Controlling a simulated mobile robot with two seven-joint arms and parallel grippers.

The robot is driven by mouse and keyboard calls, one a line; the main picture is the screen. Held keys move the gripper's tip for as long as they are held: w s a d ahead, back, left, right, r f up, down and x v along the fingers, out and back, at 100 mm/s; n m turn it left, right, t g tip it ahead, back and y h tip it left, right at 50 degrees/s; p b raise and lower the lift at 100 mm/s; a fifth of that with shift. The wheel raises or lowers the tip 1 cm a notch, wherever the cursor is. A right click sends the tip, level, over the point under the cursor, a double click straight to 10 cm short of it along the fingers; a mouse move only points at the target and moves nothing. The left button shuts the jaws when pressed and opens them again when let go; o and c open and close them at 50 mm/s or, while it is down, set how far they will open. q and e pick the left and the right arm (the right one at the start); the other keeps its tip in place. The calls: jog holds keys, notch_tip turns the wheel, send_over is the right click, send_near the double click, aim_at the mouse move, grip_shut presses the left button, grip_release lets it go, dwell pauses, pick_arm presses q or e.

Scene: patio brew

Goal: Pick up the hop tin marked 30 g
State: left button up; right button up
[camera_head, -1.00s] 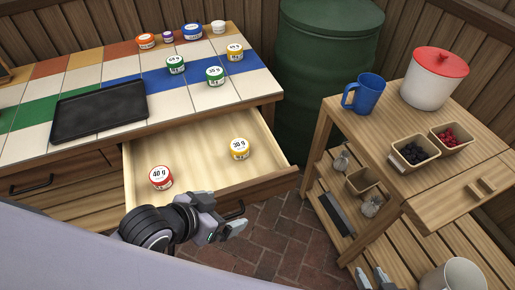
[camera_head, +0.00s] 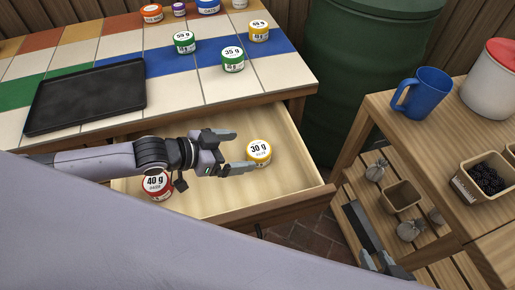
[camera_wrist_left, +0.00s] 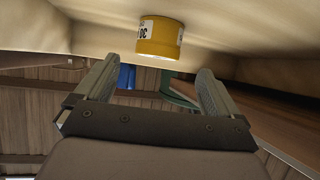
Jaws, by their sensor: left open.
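The hop tin marked 30 g (camera_head: 259,153) is yellow with a white lid and stands upright in the open wooden drawer (camera_head: 215,203). My left gripper (camera_head: 243,151) is open, with its fingers pointing at the tin from the left; it looks empty. In the left wrist view the yellow tin (camera_wrist_left: 159,42) appears beyond the open fingers (camera_wrist_left: 155,92), apart from them. A red tin marked 40 g (camera_head: 157,186) stands in the drawer, partly hidden below my left arm. My right gripper (camera_head: 388,262) shows only partly at the bottom edge.
Green 35 g (camera_head: 233,60) and 55 g (camera_head: 184,43) tins, a yellow tin (camera_head: 259,31) and a black tray (camera_head: 87,95) are on the tiled counter. A blue mug (camera_head: 425,93) stands on the cart at right. The drawer walls surround the tin.

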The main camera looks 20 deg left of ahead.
aim_at(255, 150)
pick_arm(q)
jog(key=shift+w+d+f, duration=0.1)
jog(key=shift+w+f, duration=0.1)
jog(key=shift+w, duration=0.05)
jog(key=shift+x, duration=1)
jog(key=x, duration=0.2)
jog(key=b+x, duration=0.1)
jog(key=x, duration=0.1)
jog(key=shift+d, duration=0.4)
jog(key=shift+c, duration=0.9)
jog(key=c, duration=0.9)
